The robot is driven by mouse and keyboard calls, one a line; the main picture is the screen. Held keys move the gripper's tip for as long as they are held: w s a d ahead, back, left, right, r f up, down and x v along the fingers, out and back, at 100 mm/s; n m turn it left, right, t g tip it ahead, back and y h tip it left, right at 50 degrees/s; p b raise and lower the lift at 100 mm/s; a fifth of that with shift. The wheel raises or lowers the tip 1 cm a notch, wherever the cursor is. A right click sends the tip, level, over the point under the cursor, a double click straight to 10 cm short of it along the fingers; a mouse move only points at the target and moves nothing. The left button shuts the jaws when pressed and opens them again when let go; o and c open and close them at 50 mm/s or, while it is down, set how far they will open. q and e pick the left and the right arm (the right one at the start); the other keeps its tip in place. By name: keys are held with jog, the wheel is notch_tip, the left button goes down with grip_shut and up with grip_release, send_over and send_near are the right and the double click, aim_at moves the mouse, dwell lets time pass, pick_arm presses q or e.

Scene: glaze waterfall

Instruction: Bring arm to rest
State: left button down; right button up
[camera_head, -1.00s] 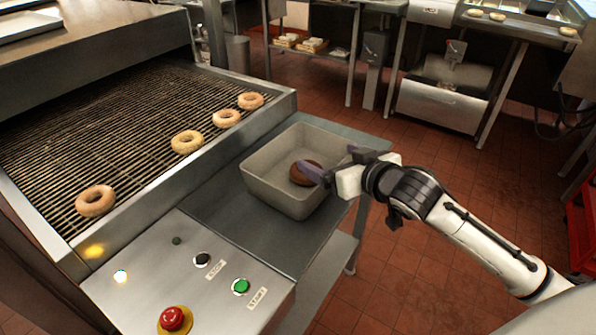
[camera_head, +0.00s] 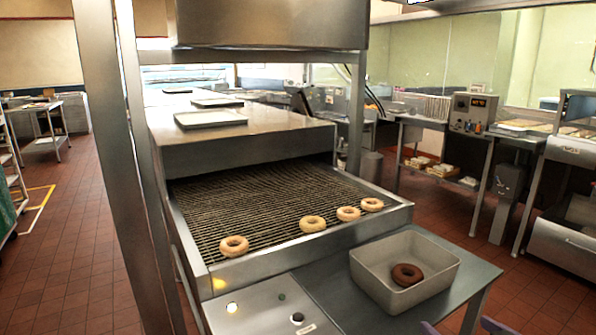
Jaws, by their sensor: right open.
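My right gripper (camera_head: 462,328) shows only as two purple fingertips at the bottom edge, right of centre. The tips are spread apart with nothing between them. The rest of the right arm is out of the frame. The gripper is below and apart from the grey bin (camera_head: 366,268). A brown doughnut (camera_head: 407,274) lies inside the bin. My left gripper is not in view.
The grey bin stands on a metal side table (camera_head: 335,297). Several pale doughnuts (camera_head: 312,223) lie on the wire conveyor (camera_head: 270,205). A control panel (camera_head: 258,312) is at the bottom. A steel post (camera_head: 115,130) stands at the left. Red tiled floor (camera_head: 75,235) is open at left.

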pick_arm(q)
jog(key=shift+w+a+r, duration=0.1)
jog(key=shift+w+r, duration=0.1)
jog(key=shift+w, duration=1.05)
pick_arm(e)
jog(key=s+a+f+g, duration=0.1)
jog(key=s+a+f, duration=0.3)
jog(key=s+f, duration=0.3)
jog(key=s+a+f+n+g+y, duration=0.1)
jog(key=s+a+f+g, duration=0.1)
jog(key=s+a+f, duration=0.3)
jog(key=s+a+f+g+y, duration=0.1)
jog(key=s+a+f, duration=0.4)
jog(key=s+f, duration=0.6)
notch_tip(320, 180, down, 4)
jog(key=shift+a+f+n+g, duration=0.1)
jog(key=shift+a+n+g, duration=0.15)
jog(key=shift+n+g, duration=0.05)
